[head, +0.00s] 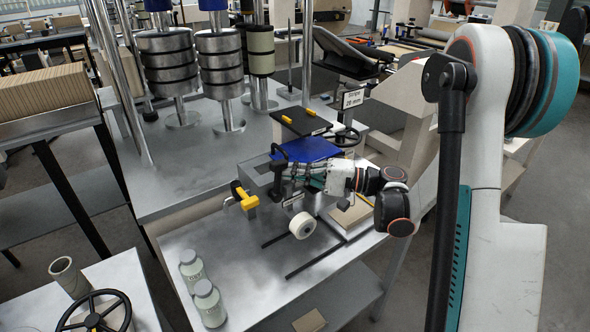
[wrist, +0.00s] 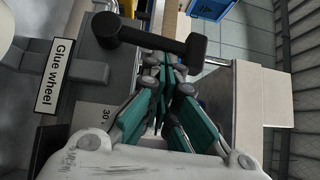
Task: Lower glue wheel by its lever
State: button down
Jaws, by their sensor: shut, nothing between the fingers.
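The lever (wrist: 150,36) is a black bar with thick rounded ends, at the top of the wrist view. A white plate reading "Glue wheel" (wrist: 54,75) is left of it. In the head view, black lever parts (head: 279,166) stand at the left end of my gripper (head: 291,174). My gripper's teal fingers (wrist: 164,72) are closed together and empty, with their tips close to the bar. I cannot tell whether they touch it. A white wheel (head: 302,225) sits on the bench below my gripper; I cannot tell whether it is the glue wheel.
A yellow handle (head: 244,197) stands left of my gripper. A blue plate (head: 307,149) lies just behind it. Two jars (head: 208,300) stand at the bench's front left. A black handwheel (head: 94,312) is at lower left. The metal bench top (head: 235,262) is clear in front.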

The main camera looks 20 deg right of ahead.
aim_at(281, 170)
jog(key=a+n+h+p, duration=0.1)
jog(key=s+a+r+n+h+p, duration=0.1)
jog(key=a+n+h+p, duration=0.1)
jog(key=a+r+n+g+h+p, duration=0.1)
jog(key=p, duration=0.1)
jog(key=shift+s+a+r+h, duration=0.15)
jog(key=shift+s+a+h, duration=0.1)
jog(key=shift+h, duration=0.15)
jog(key=a+h, duration=0.1)
jog(key=a+n+h+p, duration=0.1)
jog(key=s+a+f+n+h, duration=0.1)
jog(key=shift+a+f+p, duration=0.1)
jog(key=shift+a+p, duration=0.1)
jog(key=shift+p, duration=0.15)
jog(key=shift+a, duration=0.15)
dwell(0.5)
